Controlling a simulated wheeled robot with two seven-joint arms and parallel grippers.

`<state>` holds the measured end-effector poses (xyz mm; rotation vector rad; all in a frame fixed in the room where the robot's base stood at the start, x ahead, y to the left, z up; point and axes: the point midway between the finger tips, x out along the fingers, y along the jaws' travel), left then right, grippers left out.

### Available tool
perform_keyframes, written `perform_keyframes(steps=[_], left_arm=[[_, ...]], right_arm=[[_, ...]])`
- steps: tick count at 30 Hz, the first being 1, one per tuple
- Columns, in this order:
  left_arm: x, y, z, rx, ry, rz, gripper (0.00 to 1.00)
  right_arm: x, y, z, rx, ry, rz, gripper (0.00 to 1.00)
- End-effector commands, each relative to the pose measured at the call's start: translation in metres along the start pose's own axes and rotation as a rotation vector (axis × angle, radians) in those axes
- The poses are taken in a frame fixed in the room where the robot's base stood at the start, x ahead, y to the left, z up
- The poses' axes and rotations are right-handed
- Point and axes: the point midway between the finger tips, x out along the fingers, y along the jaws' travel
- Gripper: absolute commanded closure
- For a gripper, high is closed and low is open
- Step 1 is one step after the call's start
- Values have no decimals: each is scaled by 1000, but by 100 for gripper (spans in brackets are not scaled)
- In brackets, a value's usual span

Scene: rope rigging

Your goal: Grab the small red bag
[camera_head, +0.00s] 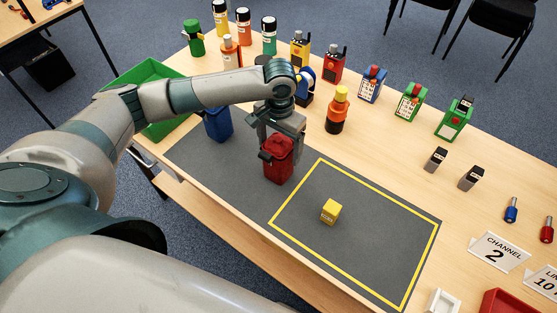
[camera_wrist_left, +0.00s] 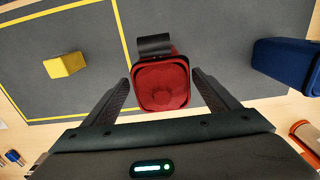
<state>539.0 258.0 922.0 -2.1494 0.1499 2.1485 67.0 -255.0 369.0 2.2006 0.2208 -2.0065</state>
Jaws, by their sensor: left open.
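The small red bag (camera_head: 278,164) stands upright on the grey mat (camera_head: 233,171), left of the yellow-outlined area. In the left wrist view the red bag (camera_wrist_left: 161,82) is seen from above, with a dark strap or clip at its far side. My left gripper (camera_head: 275,138) is at the top of the bag in the head view. In the left wrist view the fingers of my left gripper (camera_wrist_left: 162,95) are open, one on each side of the bag, with gaps showing. My right gripper is not in view.
A blue bag (camera_head: 218,123) stands left of the red one, near a green crate (camera_head: 150,75). A small yellow cube (camera_head: 330,211) sits inside the yellow outline. Several bottles and boxes stand along the back. The mat around the cube is clear.

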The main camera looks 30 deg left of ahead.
Motion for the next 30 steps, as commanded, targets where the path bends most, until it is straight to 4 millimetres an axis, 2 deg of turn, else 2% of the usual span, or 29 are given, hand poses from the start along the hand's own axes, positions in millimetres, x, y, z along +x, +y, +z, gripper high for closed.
perform_keyframes(steps=[10, 17, 21, 30], left_arm=[[4, 0, 0, -1, -2, 1, 19], [29, -3, 1, -1, -4, -1, 19], [46, -3, 0, 0, -3, 0, 19], [52, -3, 0, 0, 0, 0, 19]], right_arm=[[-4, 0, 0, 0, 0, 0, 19], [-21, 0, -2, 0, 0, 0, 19], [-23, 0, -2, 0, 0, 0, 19], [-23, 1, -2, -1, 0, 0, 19]])
